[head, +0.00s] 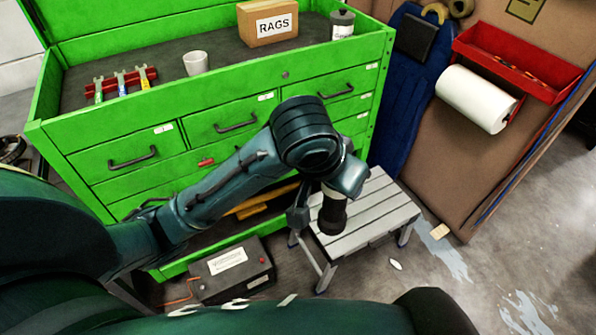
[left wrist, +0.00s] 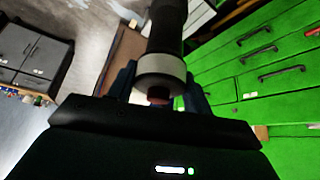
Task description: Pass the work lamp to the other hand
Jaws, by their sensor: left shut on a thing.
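The work lamp (head: 332,212) is a dark cylinder with a pale band, seen in front of the grey slatted step stool in the head view. My left gripper (head: 325,198) is shut on it; my forearm and wrist hide part of the grip. In the left wrist view the lamp (left wrist: 165,35) points away from the hand, with its pale collar and a reddish end between the fingers of my left gripper (left wrist: 160,92). The lamp seems to be held above the stool, but the gap is hard to judge. My right gripper is not in view.
The step stool (head: 375,212) is below the lamp. A black battery box (head: 232,270) sits on the floor. Open floor lies right.

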